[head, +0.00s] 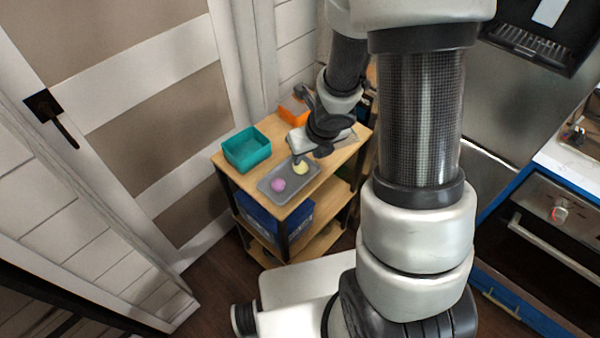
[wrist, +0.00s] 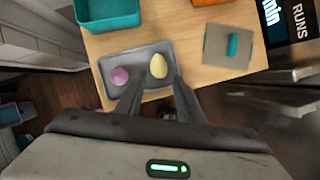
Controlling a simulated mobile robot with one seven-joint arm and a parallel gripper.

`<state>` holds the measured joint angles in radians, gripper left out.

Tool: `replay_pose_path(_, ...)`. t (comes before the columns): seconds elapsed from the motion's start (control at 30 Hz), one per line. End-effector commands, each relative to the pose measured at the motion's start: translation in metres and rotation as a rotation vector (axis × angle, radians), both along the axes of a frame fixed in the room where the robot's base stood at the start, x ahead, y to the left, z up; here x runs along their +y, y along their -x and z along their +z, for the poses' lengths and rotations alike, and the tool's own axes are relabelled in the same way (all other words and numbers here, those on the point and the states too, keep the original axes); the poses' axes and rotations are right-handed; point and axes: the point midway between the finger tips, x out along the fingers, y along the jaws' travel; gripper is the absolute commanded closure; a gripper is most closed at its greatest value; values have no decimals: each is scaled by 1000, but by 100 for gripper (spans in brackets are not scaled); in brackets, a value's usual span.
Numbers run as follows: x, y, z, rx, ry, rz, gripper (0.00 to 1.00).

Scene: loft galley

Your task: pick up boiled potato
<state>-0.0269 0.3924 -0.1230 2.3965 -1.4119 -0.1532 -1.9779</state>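The boiled potato (wrist: 158,66) is a pale yellow oval lying in a grey tray (wrist: 137,63), toward the tray's right side in the wrist view. It also shows in the head view (head: 301,168), just below my gripper. A pink-purple round item (wrist: 120,76) lies in the same tray to its left. My gripper (wrist: 157,82) is open, its two fingers apart and pointing toward the tray. The potato shows just past and between the fingertips, and nothing is held. In the head view my gripper (head: 298,157) is partly hidden by its own wrist.
The tray sits on a wooden shelf cart (head: 232,161). A teal bin (head: 247,149) stands behind the tray and an orange container (head: 293,111) farther along. A grey square board (wrist: 218,55) with a teal item (wrist: 233,44) lies to the right. A blue bin (head: 262,218) is on the shelf below.

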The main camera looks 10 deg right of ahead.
Motion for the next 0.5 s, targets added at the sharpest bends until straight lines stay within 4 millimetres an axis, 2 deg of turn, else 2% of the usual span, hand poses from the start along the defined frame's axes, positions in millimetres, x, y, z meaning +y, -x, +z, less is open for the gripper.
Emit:
replay_pose_path(0.03,1,-3,-11,0,0,1,66)
replay_pose_path(0.27,2,-9,-23,-1,0,0,66)
replay_pose_path(0.5,6,-20,-57,1,0,0,66)
